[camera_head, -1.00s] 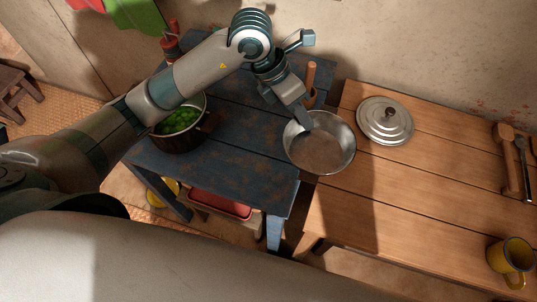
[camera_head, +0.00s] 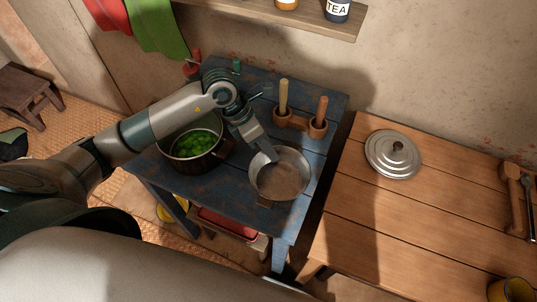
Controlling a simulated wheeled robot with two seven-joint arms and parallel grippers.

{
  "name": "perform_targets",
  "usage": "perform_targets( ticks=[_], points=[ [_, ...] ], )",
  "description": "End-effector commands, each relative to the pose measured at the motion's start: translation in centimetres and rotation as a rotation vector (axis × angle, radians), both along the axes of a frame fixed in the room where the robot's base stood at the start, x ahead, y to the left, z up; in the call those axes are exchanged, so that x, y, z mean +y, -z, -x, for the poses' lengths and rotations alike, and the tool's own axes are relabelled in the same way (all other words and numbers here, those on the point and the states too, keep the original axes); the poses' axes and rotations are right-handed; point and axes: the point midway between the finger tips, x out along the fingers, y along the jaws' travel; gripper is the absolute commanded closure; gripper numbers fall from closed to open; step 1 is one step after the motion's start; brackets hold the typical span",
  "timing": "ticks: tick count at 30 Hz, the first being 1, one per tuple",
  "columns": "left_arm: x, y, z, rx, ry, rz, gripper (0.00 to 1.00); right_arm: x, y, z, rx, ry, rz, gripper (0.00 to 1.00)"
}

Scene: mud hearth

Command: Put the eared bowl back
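The eared bowl (camera_head: 280,183), a round shallow metal bowl, is over the right part of the blue table (camera_head: 228,193). A small brownish ear shows at its near left edge. My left gripper (camera_head: 269,156) reaches down from the upper left onto the bowl's far left rim and appears shut on it. The fingertips are partly hidden against the rim. I cannot tell whether the bowl touches the tabletop or hangs just above it. My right gripper is not in view.
A dark pot with green contents (camera_head: 193,149) stands left of the bowl. A wooden holder (camera_head: 294,123) with two upright handles stands behind it. A metal lid (camera_head: 393,155) lies on the wooden table (camera_head: 400,230) to the right, with a yellow mug (camera_head: 511,291) at its near corner.

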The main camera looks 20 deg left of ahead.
Motion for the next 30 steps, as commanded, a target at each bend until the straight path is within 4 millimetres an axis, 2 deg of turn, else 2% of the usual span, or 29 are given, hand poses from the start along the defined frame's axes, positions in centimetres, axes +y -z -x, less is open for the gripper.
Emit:
perform_targets(
  ticks=[14,24,30],
  points=[
    [0.4,0.5,0.0,0.001,-0.001,0.001,1.0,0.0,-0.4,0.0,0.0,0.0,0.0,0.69],
    [0.3,3.9,0.0,0.001,-0.001,0.001,1.0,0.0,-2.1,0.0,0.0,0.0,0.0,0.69],
    [0.4,4.3,0.0,-0.001,0.001,0.001,1.0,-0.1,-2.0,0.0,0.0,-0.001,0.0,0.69]
  ],
)
